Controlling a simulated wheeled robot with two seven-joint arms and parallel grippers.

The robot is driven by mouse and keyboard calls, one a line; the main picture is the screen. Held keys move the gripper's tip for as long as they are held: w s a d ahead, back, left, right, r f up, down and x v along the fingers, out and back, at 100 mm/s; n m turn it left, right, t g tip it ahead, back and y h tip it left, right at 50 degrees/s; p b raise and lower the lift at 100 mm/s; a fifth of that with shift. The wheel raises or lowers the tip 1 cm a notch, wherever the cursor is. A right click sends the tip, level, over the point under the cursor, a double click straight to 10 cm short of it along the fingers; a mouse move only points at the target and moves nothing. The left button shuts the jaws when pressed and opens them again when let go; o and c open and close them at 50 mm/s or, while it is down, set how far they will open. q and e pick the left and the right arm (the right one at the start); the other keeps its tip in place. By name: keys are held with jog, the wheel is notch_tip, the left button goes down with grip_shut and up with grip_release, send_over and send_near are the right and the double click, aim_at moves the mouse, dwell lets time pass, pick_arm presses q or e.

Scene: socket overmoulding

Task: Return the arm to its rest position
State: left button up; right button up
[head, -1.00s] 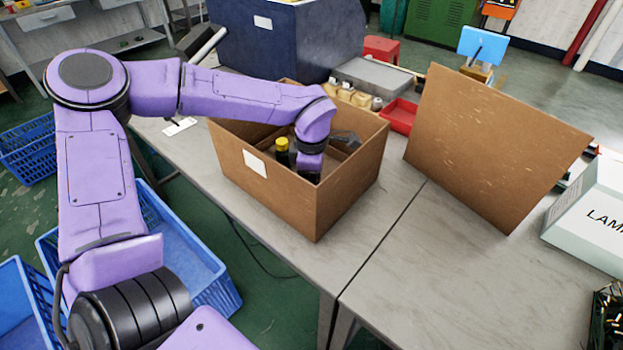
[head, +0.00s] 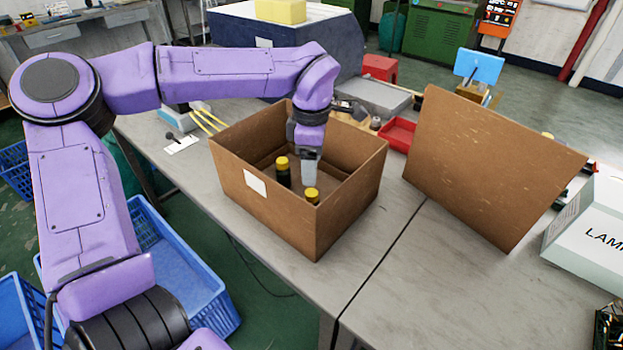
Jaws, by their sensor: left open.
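My left arm comes in from the left and bends down over the open cardboard box (head: 262,212) on the table. My left gripper (head: 309,178) is open and points down into the box. Two dark bottle-like pieces with yellow caps stand in the box: one (head: 283,172) is left of the gripper, the other (head: 312,197) is just below its tip in the picture. The gripper appears clear of both, though the exact gap to the nearer one is hard to tell. The lower part of the nearer piece is hidden by the box's front wall. My right gripper is not in view.
An upright brown board (head: 490,170) stands right of the box. A red tray (head: 399,134) and a grey case (head: 375,95) lie behind. Blue crates (head: 185,265) stand on the floor at left.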

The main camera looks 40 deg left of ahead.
pick_arm(q)
jog(key=shift+r, duration=0.35)
